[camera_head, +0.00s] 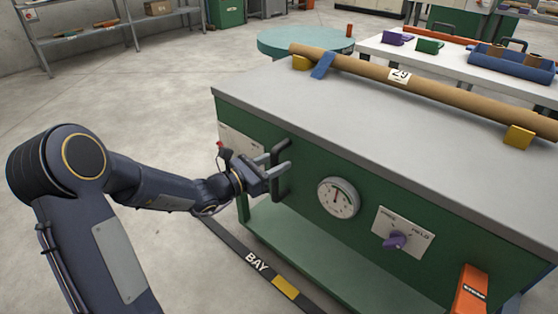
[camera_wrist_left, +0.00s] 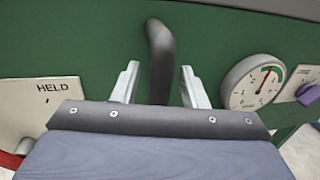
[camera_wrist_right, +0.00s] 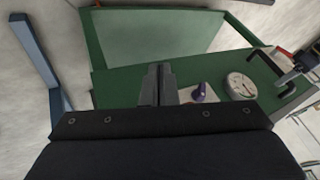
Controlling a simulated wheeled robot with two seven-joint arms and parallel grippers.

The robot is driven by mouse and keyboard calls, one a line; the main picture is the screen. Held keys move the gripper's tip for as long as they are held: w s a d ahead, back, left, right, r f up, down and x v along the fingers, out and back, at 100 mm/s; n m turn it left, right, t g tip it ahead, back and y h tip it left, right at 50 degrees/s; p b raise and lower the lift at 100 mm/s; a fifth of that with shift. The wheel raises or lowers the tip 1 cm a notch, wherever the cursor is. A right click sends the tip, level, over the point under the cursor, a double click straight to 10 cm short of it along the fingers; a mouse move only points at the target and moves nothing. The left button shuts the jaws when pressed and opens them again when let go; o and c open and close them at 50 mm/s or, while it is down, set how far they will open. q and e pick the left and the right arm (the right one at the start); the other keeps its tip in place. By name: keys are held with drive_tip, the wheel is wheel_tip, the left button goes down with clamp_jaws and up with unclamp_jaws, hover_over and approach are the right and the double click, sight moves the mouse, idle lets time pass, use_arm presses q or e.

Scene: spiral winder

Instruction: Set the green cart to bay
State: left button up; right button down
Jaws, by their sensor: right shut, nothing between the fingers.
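The green cart (camera_head: 300,195) has a grey top and a lower shelf, and stands beside a dark floor strip marked BAY (camera_head: 238,246). A black upright handle (camera_head: 281,170) is on its front panel, and shows in the left wrist view (camera_wrist_left: 160,55). My left gripper (camera_head: 277,172) is open, with one finger (camera_wrist_left: 125,83) and the other (camera_wrist_left: 194,88) on either side of the handle and gaps visible. My right gripper (camera_wrist_right: 158,84) is shut and empty near the cart's front; it is out of the head view.
The cart front carries a round dial (camera_head: 338,197), a purple knob (camera_head: 396,240) and an orange block (camera_head: 469,293). A cardboard tube (camera_head: 400,77) lies on top between yellow blocks. A white table (camera_head: 400,48) and round teal table (camera_head: 290,42) stand behind. Floor at left is clear.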

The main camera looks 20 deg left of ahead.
use_arm(q)
clamp_jaws()
